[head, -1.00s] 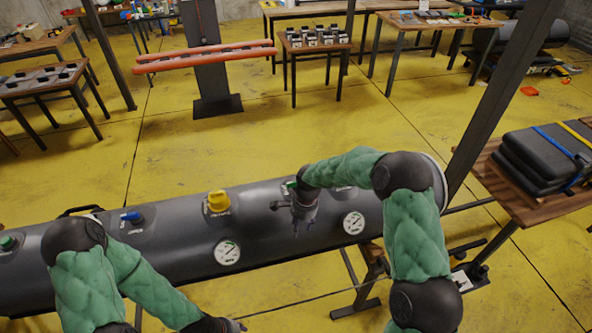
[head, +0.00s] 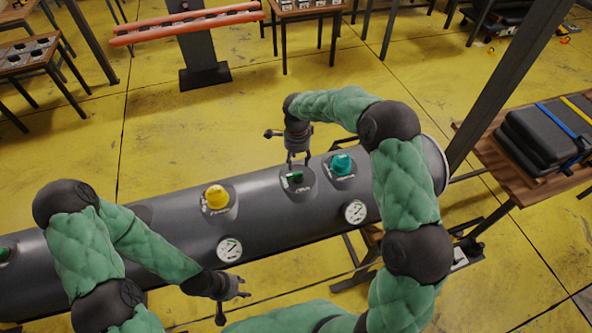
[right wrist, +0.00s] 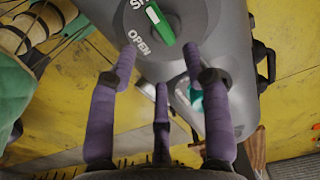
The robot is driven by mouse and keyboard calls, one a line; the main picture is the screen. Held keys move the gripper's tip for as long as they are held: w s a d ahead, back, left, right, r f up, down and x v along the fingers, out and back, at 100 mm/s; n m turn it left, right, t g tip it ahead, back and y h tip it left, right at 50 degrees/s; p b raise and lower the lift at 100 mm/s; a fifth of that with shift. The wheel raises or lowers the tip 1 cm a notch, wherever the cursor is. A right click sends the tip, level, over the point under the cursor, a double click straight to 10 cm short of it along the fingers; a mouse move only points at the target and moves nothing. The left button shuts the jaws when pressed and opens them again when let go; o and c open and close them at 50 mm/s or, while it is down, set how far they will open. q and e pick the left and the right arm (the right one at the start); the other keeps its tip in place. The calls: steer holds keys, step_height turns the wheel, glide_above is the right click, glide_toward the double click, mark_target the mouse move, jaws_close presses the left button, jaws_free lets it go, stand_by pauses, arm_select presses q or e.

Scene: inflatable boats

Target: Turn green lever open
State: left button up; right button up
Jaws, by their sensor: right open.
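The green lever (head: 295,177) sits on a round dark plate on top of the grey tube. In the right wrist view the lever (right wrist: 160,24) is at the top, lying diagonally across its plate, with the word OPEN and a partly cut-off second word beside it. My right gripper (head: 298,159) is open and empty just behind the lever, fingers pointing down. In the right wrist view its fingers (right wrist: 158,62) are spread, with their tips just short of the lever. My left gripper (head: 232,296) is in front of the tube, its fingers spread and empty.
On the tube (head: 270,200) are a yellow knob (head: 216,197) left of the lever and a teal knob (head: 342,164) right of it. Two gauges (head: 229,249) (head: 355,212) face front. A dark post (head: 500,90) and a table with black cases (head: 550,145) stand at right.

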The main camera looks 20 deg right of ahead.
mark_target(297, 174)
step_height(297, 174, down, 8)
steer(key=shift+w+f, duration=0.15)
stand_by(0.3)
jaws_close()
